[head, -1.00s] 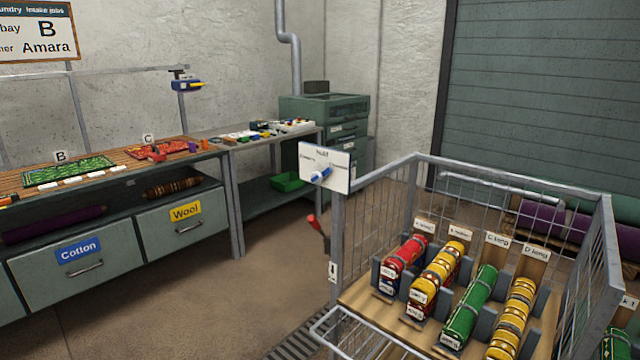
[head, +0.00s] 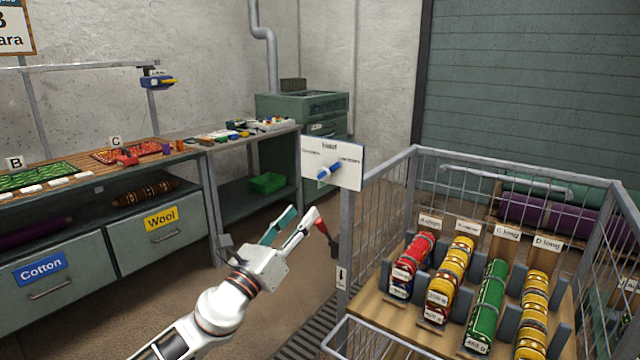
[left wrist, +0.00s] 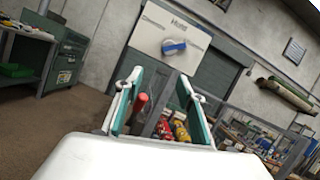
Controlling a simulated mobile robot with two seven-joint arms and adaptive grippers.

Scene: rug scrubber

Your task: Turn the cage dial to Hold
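The cage dial is a blue knob (head: 329,171) on a white plate (head: 347,178) at the cage's near left corner post. The plate reads Hold at the top, with smaller labels left and right. The knob lies slanted, lower left to upper right; I cannot tell which label it points at. The left wrist view also shows the knob (left wrist: 174,47), above and beyond the fingertips. My left gripper (head: 304,211) is open and empty, below and left of the plate, apart from the dial. My right gripper is not in view.
A red-handled lever (head: 322,228) on the cage post appears close beside my left fingers. The wire cage (head: 382,215) holds several rolled rugs in labelled slots. A workbench (head: 88,190) with Cotton and Wool drawers stands left. Open floor lies between bench and cage.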

